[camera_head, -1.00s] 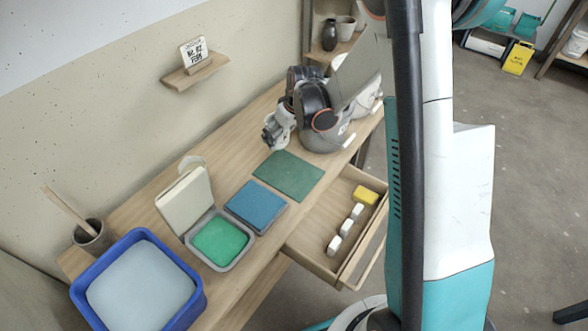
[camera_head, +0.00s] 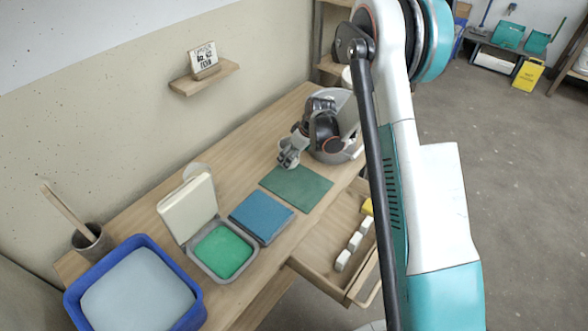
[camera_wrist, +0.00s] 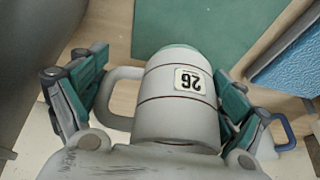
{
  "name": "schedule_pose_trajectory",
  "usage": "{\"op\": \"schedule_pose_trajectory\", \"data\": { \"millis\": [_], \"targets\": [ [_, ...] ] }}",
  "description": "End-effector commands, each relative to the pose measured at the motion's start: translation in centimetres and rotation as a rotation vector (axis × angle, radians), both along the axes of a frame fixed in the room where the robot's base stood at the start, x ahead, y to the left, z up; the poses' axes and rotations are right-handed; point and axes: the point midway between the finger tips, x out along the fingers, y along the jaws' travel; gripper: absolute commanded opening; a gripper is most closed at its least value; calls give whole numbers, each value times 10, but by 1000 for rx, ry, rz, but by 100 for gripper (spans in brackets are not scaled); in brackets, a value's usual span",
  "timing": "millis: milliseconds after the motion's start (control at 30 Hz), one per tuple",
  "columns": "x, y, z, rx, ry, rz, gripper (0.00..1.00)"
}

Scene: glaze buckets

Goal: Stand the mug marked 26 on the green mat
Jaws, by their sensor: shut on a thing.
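The mug marked 26 (camera_wrist: 178,110) is pale grey with thin brown bands and a label that reads upside down in the wrist view. Its handle points left there. My gripper (camera_wrist: 155,102) is shut on the mug, with green-padded fingers on either side of it. In the head view my gripper (camera_head: 291,153) is at the far edge of the green mat, and the mug is mostly hidden. The green mat (camera_head: 296,188) lies flat and bare on the table. It also shows beyond the mug in the wrist view (camera_wrist: 200,22). Contact between mug and table cannot be told.
A blue pad (camera_head: 262,217) lies beside the mat, with an open case with a green pad (camera_head: 223,252) further left. A blue tub (camera_head: 73,300) and a brush pot (camera_head: 92,240) stand at the near left. An open drawer (camera_head: 325,262) holds several white blocks and a yellow one.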

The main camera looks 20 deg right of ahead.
Motion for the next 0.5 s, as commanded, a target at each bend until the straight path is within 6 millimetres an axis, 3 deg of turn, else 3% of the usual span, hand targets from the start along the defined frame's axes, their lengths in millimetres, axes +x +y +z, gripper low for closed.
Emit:
{"op": "schedule_pose_trajectory", "data": {
  "millis": [267,500],
  "targets": [
    [0,0,-20,0,0,0,56],
    [0,0,-53,0,0,0,56]
  ]
}}
